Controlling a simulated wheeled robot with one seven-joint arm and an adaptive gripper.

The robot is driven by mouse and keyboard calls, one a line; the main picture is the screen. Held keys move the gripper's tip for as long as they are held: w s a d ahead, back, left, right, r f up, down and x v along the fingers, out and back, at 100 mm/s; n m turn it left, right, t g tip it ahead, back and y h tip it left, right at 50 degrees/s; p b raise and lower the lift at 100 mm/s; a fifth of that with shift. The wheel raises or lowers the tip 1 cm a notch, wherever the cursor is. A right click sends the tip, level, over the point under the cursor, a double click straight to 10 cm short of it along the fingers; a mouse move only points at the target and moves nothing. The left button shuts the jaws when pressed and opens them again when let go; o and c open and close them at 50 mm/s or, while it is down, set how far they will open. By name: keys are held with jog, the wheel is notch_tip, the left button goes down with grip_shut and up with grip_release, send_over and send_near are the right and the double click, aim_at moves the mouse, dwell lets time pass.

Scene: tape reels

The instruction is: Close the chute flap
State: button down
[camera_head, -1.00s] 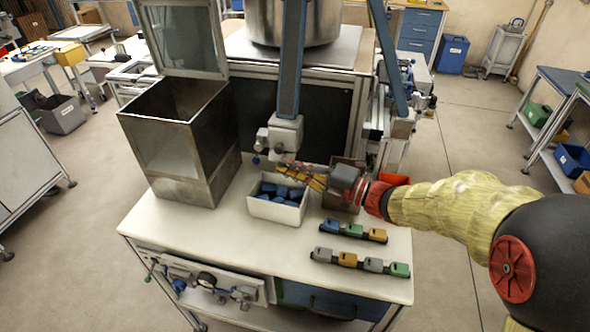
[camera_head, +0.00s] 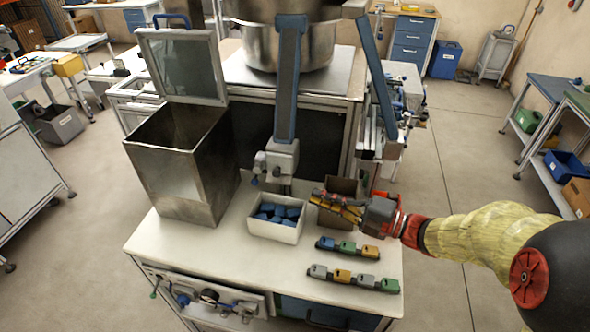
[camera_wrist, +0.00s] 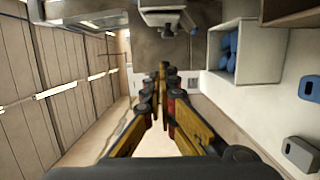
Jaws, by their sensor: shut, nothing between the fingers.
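The chute flap (camera_head: 183,66) is a framed, glass-like panel with a blue handle on its top edge. It stands upright and open at the back of a tall metal chute box (camera_head: 208,185), whose top is open. My gripper (camera_head: 318,197) is shut and empty. It is above the right part of the table, to the right of the box and apart from the flap. Its closed fingertips also show in the wrist view (camera_wrist: 163,75). I cannot make out the flap in the wrist view.
A white bin (camera_head: 272,232) of blue pieces stands between the chute box and my gripper. A blue-grey post with a grey block (camera_head: 281,158) rises behind it. Rows of coloured blocks (camera_head: 352,279) lie at the front right. A steel pot (camera_head: 290,50) stands behind.

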aim_at(278, 169)
jog(key=shift+m, duration=0.3)
jog(key=w+a, duration=0.2)
jog(key=a, duration=0.1)
jog(key=w+a+b, duration=0.1)
jog(key=w+a, duration=0.1)
jog(key=w, duration=0.1)
jog(key=w+a+f+b, duration=0.1)
jog(key=w+a, duration=0.2)
jog(key=shift+a+f, duration=0.1)
jog(key=shift+a, duration=0.25)
jog(key=shift+b, duration=0.45)
jog(key=shift+w+d+f+n+b, duration=0.1)
jog(key=shift+w+f+n+b, duration=0.35)
jog(key=shift+b, duration=0.65)
jog(key=shift+r, duration=0.3)
